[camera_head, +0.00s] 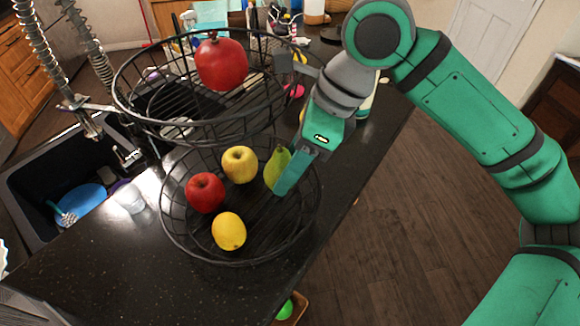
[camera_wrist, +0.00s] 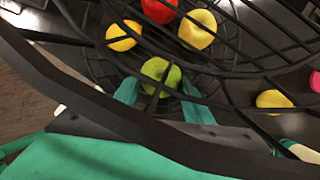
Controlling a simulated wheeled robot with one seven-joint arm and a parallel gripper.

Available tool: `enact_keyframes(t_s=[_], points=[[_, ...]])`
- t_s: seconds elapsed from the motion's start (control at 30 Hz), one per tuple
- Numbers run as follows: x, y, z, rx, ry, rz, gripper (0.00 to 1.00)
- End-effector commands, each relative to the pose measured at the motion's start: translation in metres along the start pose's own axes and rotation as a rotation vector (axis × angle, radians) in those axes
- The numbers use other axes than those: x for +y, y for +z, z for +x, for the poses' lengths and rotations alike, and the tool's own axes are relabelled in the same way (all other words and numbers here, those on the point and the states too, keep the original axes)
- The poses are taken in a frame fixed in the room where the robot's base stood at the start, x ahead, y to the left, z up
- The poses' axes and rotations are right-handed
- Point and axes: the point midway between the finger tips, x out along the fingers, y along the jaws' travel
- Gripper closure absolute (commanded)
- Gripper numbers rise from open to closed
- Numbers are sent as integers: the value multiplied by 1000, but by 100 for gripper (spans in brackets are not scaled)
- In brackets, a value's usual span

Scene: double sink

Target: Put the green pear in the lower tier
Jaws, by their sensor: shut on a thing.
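The green pear (camera_head: 277,168) is held by my gripper (camera_head: 283,178) over the right side of the lower tier (camera_head: 172,222) of a black wire basket stand. In the wrist view the pear (camera_wrist: 160,73) sits between my gripper's teal fingertips (camera_wrist: 158,92). The gripper is shut on it. The pear is inside the outline of the lower tier's rim; whether it touches the tier's floor I cannot tell. The lower tier also holds a red apple (camera_head: 205,193), a yellow apple (camera_head: 240,164) and a lemon (camera_head: 228,231). Fingers partly hide the pear.
The upper tier (camera_head: 128,107) holds a large red fruit (camera_head: 221,63) and hangs just left of my wrist. A dark sink (camera_head: 28,192) with a blue plate (camera_head: 82,200) and a clear cup (camera_head: 130,198) are at left. The counter edge lies to the right.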

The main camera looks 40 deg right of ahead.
Motion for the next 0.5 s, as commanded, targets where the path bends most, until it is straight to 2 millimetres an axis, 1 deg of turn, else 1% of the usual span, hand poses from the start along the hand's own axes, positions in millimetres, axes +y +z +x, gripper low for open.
enact_keyframes(t_s=[0.03,0.1,0.33,0.5], points=[[0,-3,5,1,1,1,83],[-1,-4,8,0,0,1,83],[-1,-4,8,0,0,0,83],[-1,-5,12,0,-1,0,83]])
